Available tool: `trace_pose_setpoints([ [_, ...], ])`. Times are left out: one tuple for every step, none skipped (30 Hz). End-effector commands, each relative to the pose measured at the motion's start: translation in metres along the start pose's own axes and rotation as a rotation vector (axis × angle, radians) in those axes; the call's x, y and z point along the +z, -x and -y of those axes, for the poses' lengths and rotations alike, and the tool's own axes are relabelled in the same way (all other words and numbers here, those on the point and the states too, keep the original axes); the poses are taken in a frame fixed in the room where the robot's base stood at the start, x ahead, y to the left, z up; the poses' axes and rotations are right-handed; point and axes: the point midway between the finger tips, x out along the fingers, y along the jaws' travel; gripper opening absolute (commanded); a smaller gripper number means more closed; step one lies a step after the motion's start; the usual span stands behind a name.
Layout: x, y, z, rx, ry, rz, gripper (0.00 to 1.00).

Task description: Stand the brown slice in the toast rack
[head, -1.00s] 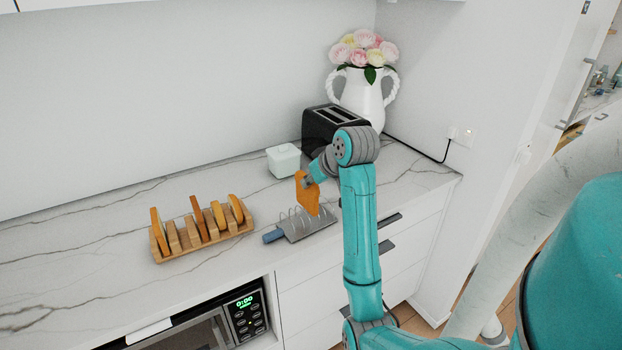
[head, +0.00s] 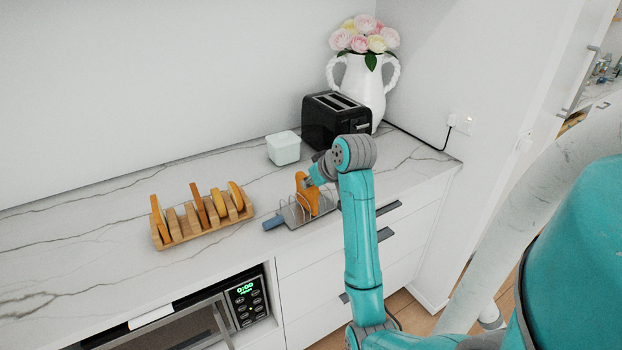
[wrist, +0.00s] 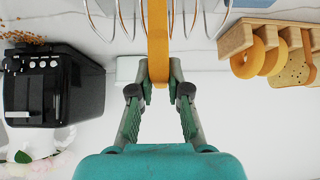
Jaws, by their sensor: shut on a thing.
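The brown slice (head: 301,187), orange-brown on its faces, is held roughly upright at the metal toast rack (head: 292,216). My gripper (head: 312,180) is shut on its upper part. In the wrist view my gripper (wrist: 159,78) pinches the slice (wrist: 158,38), seen edge-on, with wire loops of the rack (wrist: 196,18) to both sides of it. The slice's lower part is down among the loops. I cannot tell whether its bottom edge touches the rack's base. A blue piece (head: 273,222) sticks out at the rack's left end.
A wooden holder (head: 205,235) with several bread slices stands to the left. Behind are a pale lidded box (head: 283,148), a black toaster (head: 333,118) and a white flower vase (head: 362,88). The counter between the holder and the box is clear.

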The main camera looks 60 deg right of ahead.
Motion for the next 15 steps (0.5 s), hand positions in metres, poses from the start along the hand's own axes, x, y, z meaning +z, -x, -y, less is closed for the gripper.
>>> trace_pose_setpoints([
  [0.0006, -0.0007, 0.0, 0.0, 0.0, 0.0, 0.0],
  [0.0009, -0.0009, 0.0, 0.0, 0.0, 0.0, 0.0],
  [0.001, -0.0011, -0.0001, 0.0, 0.0, 0.0, 0.0],
  [0.0011, -0.0012, 0.0, 0.0, 0.0, 0.0, 0.0],
  [0.0012, -0.0013, 0.0, 0.0, 0.0, 0.0, 0.0],
  [0.0012, -0.0014, -0.0001, 0.0, 0.0, 0.0, 0.0],
  [0.0013, -0.0014, -0.0001, 0.0, 0.0, 0.0, 0.0],
  [0.0012, -0.0014, -0.0001, 0.0, 0.0, 0.0, 0.0],
  [0.0012, -0.0014, -0.0001, 0.0, 0.0, 0.0, 0.0],
  [0.0012, -0.0014, -0.0001, 0.0, 0.0, 0.0, 0.0],
  [0.0012, -0.0014, 0.0, 0.0, 0.0, 0.0, 0.0],
  [0.0012, -0.0013, -0.0001, 0.0, 0.0, 0.0, 0.18],
  [0.0012, -0.0013, 0.0, 0.0, 0.0, 0.0, 0.26],
  [0.0012, -0.0013, -0.0001, 0.0, 0.0, 0.0, 0.33],
  [0.0012, -0.0013, 0.0, 0.0, 0.0, 0.0, 0.43],
])
